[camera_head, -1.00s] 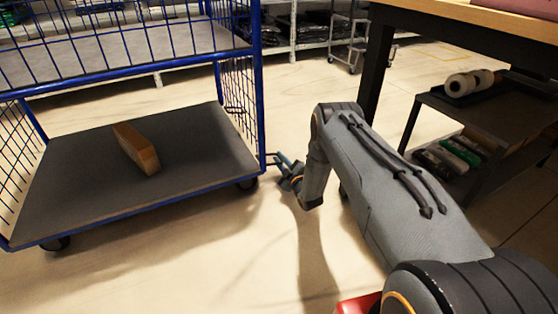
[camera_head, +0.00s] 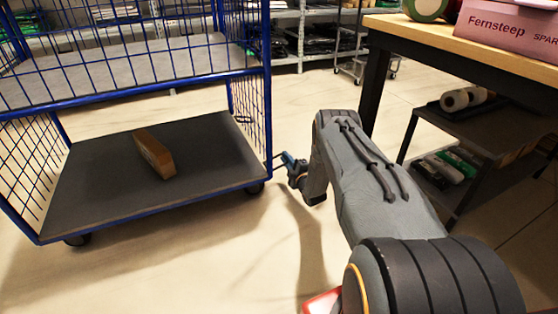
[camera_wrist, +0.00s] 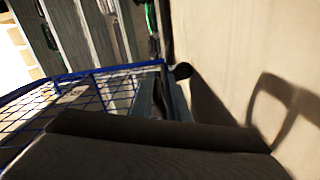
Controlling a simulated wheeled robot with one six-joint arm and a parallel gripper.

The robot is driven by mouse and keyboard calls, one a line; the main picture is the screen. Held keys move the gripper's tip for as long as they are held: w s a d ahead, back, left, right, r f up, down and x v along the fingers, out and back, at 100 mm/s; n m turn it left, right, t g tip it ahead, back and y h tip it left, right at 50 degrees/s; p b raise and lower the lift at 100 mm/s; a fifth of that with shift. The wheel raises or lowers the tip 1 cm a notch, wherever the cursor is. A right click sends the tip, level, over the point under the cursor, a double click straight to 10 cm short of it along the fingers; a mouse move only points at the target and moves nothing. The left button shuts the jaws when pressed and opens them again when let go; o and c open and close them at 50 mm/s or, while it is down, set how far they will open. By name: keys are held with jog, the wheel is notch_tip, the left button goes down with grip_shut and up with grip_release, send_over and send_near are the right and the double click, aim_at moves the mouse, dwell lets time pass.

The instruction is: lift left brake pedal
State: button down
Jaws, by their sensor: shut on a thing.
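A blue wire cage trolley (camera_head: 160,212) stands at left in the head view. My gripper (camera_head: 283,160) is low beside its near right corner, close to the caster (camera_head: 255,188). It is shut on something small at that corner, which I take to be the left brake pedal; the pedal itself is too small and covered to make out. In the wrist view my gripper (camera_wrist: 165,100) reaches toward the trolley's blue frame (camera_wrist: 110,70), and a dark round part (camera_wrist: 183,70) shows just beyond it.
A brown box (camera_head: 155,155) lies on the trolley's lower deck. A workbench (camera_head: 470,48) with a pink box (camera_head: 508,30) stands at right, above a dark shelf unit (camera_head: 470,125) holding white rolls. Racks (camera_head: 300,40) line the back. Open floor lies between trolley and bench.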

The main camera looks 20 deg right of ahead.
jog(key=shift+w+r, duration=0.15)
jog(key=shift+r, duration=0.25)
jog(key=c, duration=1.8)
grip_release()
jog(key=shift+c, duration=0.2)
jog(key=shift+f, duration=0.1)
jog(key=s+p, duration=0.3)
jog(key=s, duration=0.5)
jog(key=shift+p, duration=0.4)
